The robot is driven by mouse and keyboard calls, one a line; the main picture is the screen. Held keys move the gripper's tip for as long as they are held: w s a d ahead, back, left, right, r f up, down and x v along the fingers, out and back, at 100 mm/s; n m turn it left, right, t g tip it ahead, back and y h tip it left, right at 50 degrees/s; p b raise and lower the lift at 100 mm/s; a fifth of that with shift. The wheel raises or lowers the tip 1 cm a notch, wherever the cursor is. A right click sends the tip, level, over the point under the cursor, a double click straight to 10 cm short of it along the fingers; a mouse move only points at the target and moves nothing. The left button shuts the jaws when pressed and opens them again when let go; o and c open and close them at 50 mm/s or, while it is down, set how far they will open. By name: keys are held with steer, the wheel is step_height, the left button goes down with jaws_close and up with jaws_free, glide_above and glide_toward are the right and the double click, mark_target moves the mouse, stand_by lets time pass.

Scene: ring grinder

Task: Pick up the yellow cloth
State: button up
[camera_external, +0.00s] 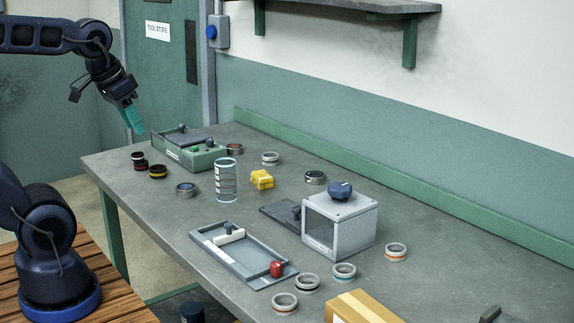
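The yellow cloth (262,180) lies crumpled on the grey workbench, near the middle of its width, right of a clear cylinder. My gripper (134,121) is in the air above the bench's left end, pointing down, well left of the cloth and apart from it. Its teal fingers appear small and overlap in this view, so I cannot tell whether they are open or shut. No object shows at the fingertips.
A clear cylinder (226,180) stands just left of the cloth. A green box (188,148) sits at the left, a grey box with a blue knob (340,222) at the right, and a tray (240,256) in front. Several rings lie around, including one (315,178) right of the cloth.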

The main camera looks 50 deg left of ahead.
stand_by(0.4)
steer(key=o, duration=1.4)
steer(key=shift+c, duration=0.2)
